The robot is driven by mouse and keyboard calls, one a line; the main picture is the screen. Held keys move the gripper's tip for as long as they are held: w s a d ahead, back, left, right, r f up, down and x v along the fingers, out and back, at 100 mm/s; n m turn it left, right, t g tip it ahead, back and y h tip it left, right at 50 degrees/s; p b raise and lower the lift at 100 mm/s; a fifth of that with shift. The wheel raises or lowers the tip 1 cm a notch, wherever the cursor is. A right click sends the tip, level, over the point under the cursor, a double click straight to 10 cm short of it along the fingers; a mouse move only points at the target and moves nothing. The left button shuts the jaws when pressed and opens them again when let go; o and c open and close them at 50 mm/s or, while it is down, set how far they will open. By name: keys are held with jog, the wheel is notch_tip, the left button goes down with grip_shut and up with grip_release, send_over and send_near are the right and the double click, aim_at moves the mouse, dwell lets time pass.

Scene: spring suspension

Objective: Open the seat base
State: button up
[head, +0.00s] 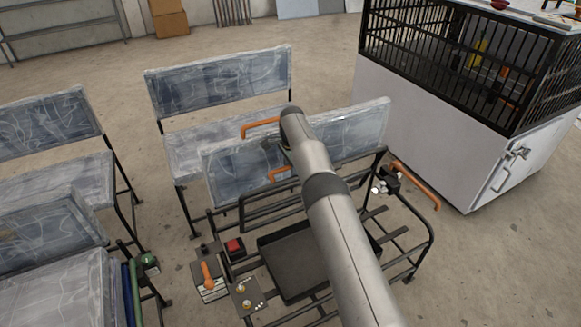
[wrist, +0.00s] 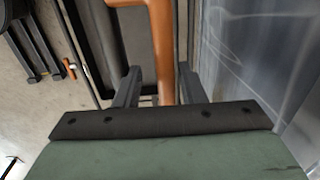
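A black tubular seat frame (head: 428,247) stands in front of me. A plastic-covered blue-grey panel (head: 357,128) stands upright along its far side; I cannot tell whether this is the seat base or a backrest. Orange handle parts show left of my arm, an upper one (head: 262,122) and a lower one (head: 280,172). In the wrist view an orange bar (wrist: 161,45) runs between the fingers of my gripper (wrist: 158,88), with gaps on both sides. The panel also shows at right in the wrist view (wrist: 250,60). My arm hides much of the gripper in the head view.
A dark tray (head: 283,262) lies low inside the frame. A red button (head: 234,246) and an orange lever (head: 208,274) are at its left. Another orange handle (head: 417,187) projects at right. Wrapped seats (head: 220,83) stand left and behind; a white caged cabinet (head: 430,130) stands right.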

jog(key=shift+w+d+r, duration=0.1)
jog(key=shift+w+r, duration=0.05)
jog(key=shift+r, duration=0.1)
jog(key=shift+r, duration=0.3)
notch_tip(320, 180, up, 17)
jog(key=s+p, duration=0.1)
jog(key=p, duration=0.2)
jog(key=shift+d+f+p, duration=0.2)
jog(key=shift+d+p, duration=0.05)
jog(key=shift+p, duration=0.05)
